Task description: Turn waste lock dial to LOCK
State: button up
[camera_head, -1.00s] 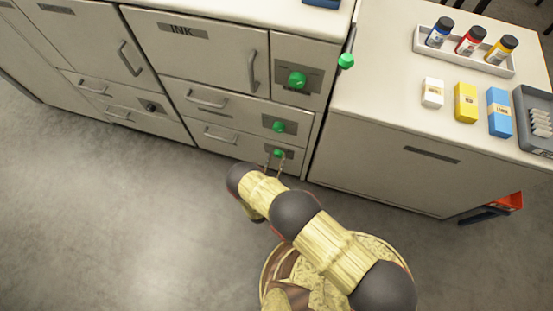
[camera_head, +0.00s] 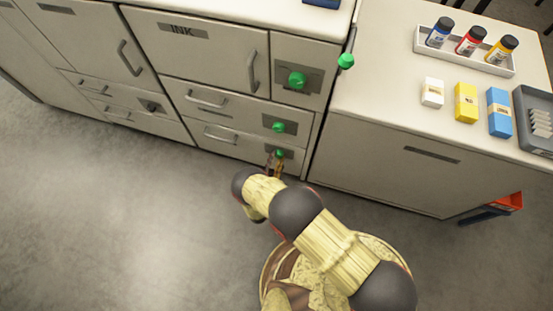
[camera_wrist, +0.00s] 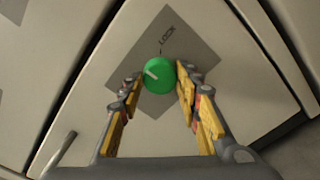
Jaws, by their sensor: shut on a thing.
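A round green dial (camera_wrist: 159,76) sits on a grey plate (camera_wrist: 196,50) on a pale drawer front in the wrist view. A short white mark on the dial points to the left, slightly upward. The printed word LOCK (camera_wrist: 167,36) and a small dark tick are above the dial, apart from the mark's direction. My gripper (camera_wrist: 159,73) is shut on the dial, one finger on each side. In the head view this is the lowest green dial (camera_head: 280,153), on the bottom drawer, with my gripper (camera_head: 275,163) in front of it, partly hiding its plate.
Another green dial (camera_head: 278,127) is on the drawer above, and a larger green knob (camera_head: 297,80) is higher up. A drawer handle (camera_head: 220,134) is left of the gripped dial. A counter (camera_head: 385,90) with bottles and boxes stands right. The floor at left is clear.

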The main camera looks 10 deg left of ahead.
jog(key=m, duration=0.5)
jog(key=shift+d+m, duration=0.1)
jog(key=shift+m, duration=0.2)
jog(key=m, duration=0.4)
jog(key=shift+m, duration=0.4)
jog(key=shift+f, duration=0.1)
jog(key=o, duration=1.2)
jog(key=shift+c, duration=0.2)
jog(key=s+a, duration=0.1)
jog(key=s, duration=1.1)
